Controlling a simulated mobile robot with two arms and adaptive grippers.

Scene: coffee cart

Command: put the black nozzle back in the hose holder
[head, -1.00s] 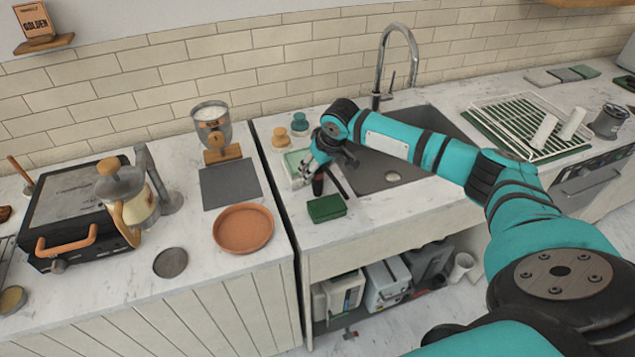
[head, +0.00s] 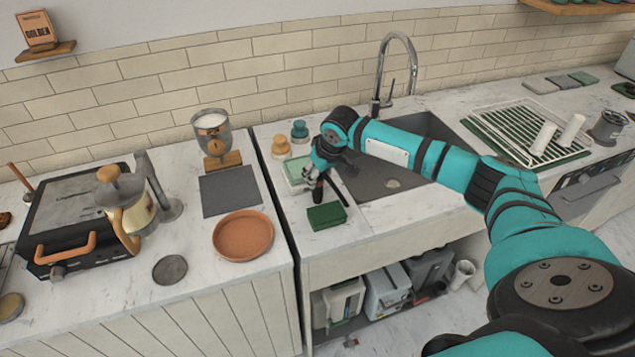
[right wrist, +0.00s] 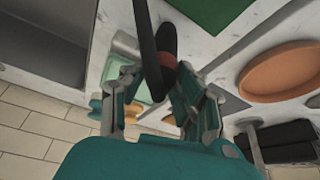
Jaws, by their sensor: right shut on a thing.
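My right gripper (head: 316,178) is over the counter strip left of the sink, shut on a black nozzle (head: 318,192). In the right wrist view the gripper (right wrist: 168,78) has its fingers around the nozzle (right wrist: 167,38), which has a reddish band near the fingertips. A long dark bar (right wrist: 146,40) runs beside the nozzle; I cannot tell whether it touches it. I cannot pick out the hose holder for certain in either view. My left gripper is not in view.
The sink (head: 400,165) is to the right. A terracotta dish (head: 243,236) sits on the left counter.

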